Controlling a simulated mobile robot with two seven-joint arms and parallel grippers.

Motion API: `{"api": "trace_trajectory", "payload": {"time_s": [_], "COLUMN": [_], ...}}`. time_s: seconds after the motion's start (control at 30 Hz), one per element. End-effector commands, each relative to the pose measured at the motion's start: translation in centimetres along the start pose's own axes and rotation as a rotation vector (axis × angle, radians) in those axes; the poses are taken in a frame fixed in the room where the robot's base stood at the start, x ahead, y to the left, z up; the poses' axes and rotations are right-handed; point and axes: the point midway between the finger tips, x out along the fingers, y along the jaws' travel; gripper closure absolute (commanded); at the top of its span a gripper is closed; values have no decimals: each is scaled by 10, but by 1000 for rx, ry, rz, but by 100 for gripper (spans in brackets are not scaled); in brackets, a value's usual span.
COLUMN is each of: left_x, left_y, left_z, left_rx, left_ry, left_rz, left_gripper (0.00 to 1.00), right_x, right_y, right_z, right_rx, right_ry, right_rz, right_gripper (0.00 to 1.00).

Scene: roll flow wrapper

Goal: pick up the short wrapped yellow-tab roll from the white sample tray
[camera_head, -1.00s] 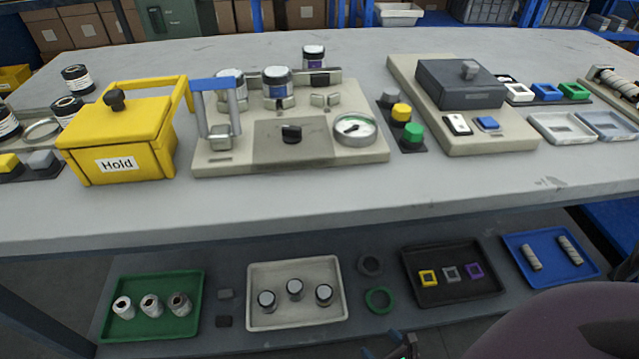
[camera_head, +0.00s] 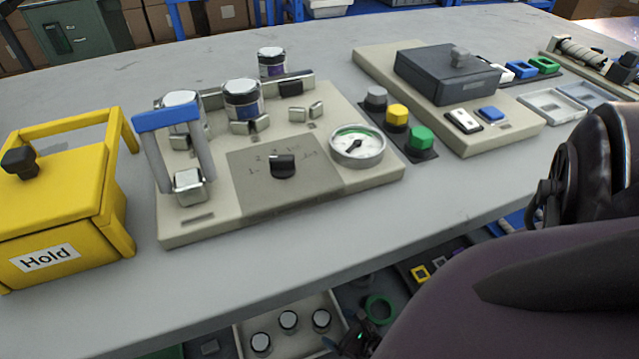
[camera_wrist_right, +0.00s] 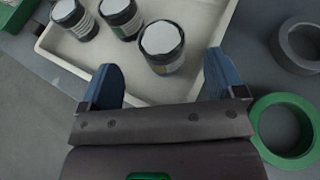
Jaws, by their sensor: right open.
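The white sample tray (camera_head: 288,349) lies on the lower shelf, cut off by the bottom of the head view. It also shows in the right wrist view (camera_wrist_right: 60,62). Three short rolls with pale round tops and dark wrapped sides stand upright in it: a left roll (camera_wrist_right: 74,17), a middle roll (camera_wrist_right: 120,17) and a nearest roll (camera_wrist_right: 161,45). No yellow tab can be made out on any of them. My right gripper (camera_wrist_right: 160,62) is open and empty, its blue fingers over the tray's near edge, with the nearest roll ahead between them. My left gripper is out of view.
A green ring (camera_wrist_right: 285,130) and a dark grey ring (camera_wrist_right: 298,45) lie right of the tray. The workbench top (camera_head: 330,235) overhangs the shelf. On it stand a yellow Hold box (camera_head: 60,215) and a beige gauge panel (camera_head: 215,225).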

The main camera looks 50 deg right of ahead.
Motion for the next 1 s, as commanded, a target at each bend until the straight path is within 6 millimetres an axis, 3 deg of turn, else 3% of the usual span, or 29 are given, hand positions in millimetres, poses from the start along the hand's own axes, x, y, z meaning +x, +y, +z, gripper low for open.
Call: {"api": "trace_trajectory", "payload": {"time_s": [0.17, 0.5, 0.83, 1.0], "left_x": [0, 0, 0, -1], "left_y": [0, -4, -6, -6], "left_z": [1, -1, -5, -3], "left_rx": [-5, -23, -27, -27], "left_ry": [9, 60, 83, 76], "left_rz": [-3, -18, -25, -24], "left_gripper": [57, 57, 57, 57], "right_x": [10, 50, 58, 58], "right_y": [0, -1, -1, -1], "right_z": [-1, -3, 1, 0], "right_rx": [1, 1, 1, 1], "right_ry": [2, 4, 0, 0], "right_rz": [0, 0, 0, 0], "right_gripper": [12, 12, 12, 36]}}
